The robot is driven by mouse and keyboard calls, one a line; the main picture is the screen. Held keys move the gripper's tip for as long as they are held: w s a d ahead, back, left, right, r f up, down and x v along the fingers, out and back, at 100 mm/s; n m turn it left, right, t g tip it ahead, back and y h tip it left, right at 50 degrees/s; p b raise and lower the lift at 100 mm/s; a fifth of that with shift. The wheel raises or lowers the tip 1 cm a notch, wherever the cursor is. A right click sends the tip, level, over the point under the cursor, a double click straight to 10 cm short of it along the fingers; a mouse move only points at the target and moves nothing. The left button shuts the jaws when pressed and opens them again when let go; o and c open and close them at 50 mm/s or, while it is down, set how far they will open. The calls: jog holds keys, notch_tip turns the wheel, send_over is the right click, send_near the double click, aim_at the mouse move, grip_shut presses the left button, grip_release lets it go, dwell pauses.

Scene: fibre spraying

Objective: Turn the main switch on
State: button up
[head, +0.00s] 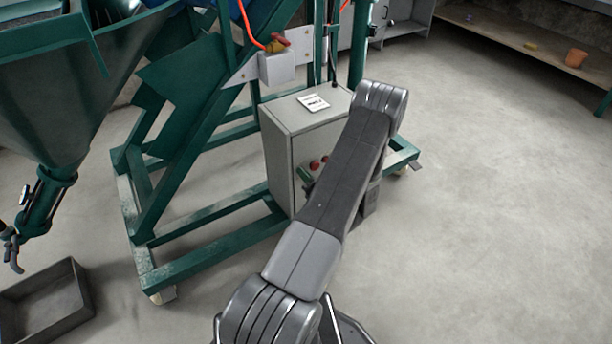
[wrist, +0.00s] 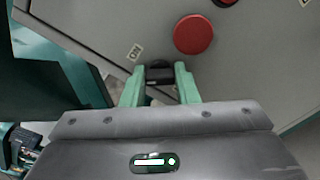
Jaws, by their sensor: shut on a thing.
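The main switch (wrist: 159,75) shows in the wrist view as a small black handle on the grey front of a control cabinet (wrist: 110,20). My gripper (wrist: 158,72) has its two green fingers on either side of the handle and is shut on it. A small printed label (wrist: 134,52) sits beside the handle, up and to the left. In the head view the cabinet (head: 277,160) stands on the green machine frame. My arm covers much of its front there, and the switch cannot be made out.
A large red button (wrist: 193,34) is close above my fingers, with another red one (wrist: 226,1) at the top edge. A white paper (head: 313,102) lies on the cabinet. A grey tray (head: 75,305) is on the floor at left. Open floor (head: 490,200) lies right.

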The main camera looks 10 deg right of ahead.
jog(key=shift+f+m+p, duration=0.1)
jog(key=shift+m+p, duration=0.45)
jog(key=shift+m, duration=3.65)
jog(key=o, duration=0.7)
jog(key=p+v, duration=0.2)
jog(key=v, duration=1.2)
jog(key=shift+w, duration=0.1)
